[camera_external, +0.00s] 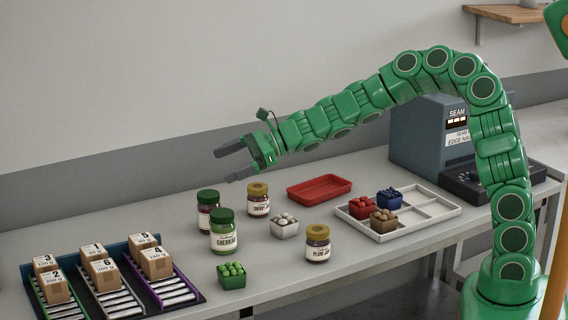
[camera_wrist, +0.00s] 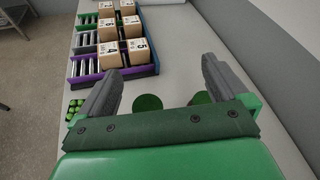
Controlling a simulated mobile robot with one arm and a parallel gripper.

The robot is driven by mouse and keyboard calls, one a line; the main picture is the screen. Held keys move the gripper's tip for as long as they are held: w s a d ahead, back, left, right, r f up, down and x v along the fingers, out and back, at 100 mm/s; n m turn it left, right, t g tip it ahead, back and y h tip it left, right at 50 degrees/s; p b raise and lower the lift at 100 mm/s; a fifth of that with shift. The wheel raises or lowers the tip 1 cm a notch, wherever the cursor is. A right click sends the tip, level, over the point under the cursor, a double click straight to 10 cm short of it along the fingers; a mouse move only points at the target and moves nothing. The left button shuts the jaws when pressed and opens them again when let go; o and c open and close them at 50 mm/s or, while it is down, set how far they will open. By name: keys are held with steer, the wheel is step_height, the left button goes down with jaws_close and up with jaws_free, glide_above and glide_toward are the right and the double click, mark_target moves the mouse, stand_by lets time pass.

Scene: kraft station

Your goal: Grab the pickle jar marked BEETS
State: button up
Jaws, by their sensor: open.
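Two green-lidded jars stand on the bench in the external view. The rear jar (camera_external: 208,212) has dark red contents; its label is too small to read, so I cannot confirm BEETS. The front jar (camera_external: 224,235) is larger, with a label that seems to read GHERKINS, and partly overlaps it. My gripper (camera_external: 228,166) is open and empty, well above the jars, its fingers pointing left. In the wrist view, two green lids, one left (camera_wrist: 148,102) and one right (camera_wrist: 202,97), show beyond my gripper's edge, between the fingers; their lower parts are hidden.
Gold-lidded jars, one behind (camera_external: 258,200) and a plum one (camera_external: 317,243), stand to the right. A white punnet (camera_external: 284,227) and a green punnet (camera_external: 231,275) are close by. Numbered boxes (camera_external: 105,274) sit on roller lanes at left. A red tray (camera_external: 319,189) lies behind.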

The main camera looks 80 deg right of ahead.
steer(key=w+d+f+m+h, duration=0.25)
steer(key=d+f+m, duration=0.25)
steer(key=d+f, duration=0.3)
steer(key=shift+t, duration=0.3)
steer(key=f, duration=0.4)
steer(key=d+f, duration=0.1)
steer(key=f, duration=0.2)
steer(key=shift+s, duration=0.2)
steer(key=shift+x, duration=3.25)
steer(key=shift+w+f, duration=0.15)
steer(key=shift+w, duration=0.35)
steer(key=shift+c, duration=0.2)
